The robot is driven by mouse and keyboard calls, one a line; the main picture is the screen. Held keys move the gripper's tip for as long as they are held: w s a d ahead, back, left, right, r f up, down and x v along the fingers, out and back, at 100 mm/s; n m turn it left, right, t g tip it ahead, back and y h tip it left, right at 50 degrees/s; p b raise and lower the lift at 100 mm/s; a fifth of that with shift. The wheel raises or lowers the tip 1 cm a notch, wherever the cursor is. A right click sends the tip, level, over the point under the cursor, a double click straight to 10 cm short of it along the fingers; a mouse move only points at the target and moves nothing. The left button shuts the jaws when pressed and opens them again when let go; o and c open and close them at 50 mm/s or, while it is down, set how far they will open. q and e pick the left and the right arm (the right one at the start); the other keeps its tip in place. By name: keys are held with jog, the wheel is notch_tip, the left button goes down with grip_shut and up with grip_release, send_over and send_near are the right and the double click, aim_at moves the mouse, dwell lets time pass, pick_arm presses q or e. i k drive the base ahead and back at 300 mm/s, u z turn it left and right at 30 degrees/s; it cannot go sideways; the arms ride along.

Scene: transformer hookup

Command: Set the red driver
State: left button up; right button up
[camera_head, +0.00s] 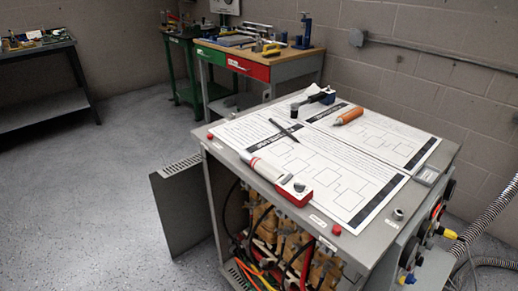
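A red-and-white elongated tool (280,180), which looks like the red driver, lies near the front left edge of the grey cabinet top (376,240). Its pale rounded end points to the back left, and its red block with a dark round knob is at the front right. It lies partly over a printed sheet (345,188). An orange-handled tool (349,116) lies farther back on the papers. A black tool (318,95) with a dark round end lies beside it, to the left. Neither of my grippers is in view.
A dark pen-like item (284,131) lies on the papers. Red buttons (336,229) and a small metal knob (398,214) stand up near the cabinet edge. The cabinet front is open, showing cables, and its door (183,205) juts left. A workbench (250,66) stands behind. Floor at left is clear.

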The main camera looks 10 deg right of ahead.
aim_at(288, 178)
jog(key=z, duration=2.6)
jog(key=k, duration=1.15)
jog(key=u, duration=1.75)
jog(key=i, duration=0.5)
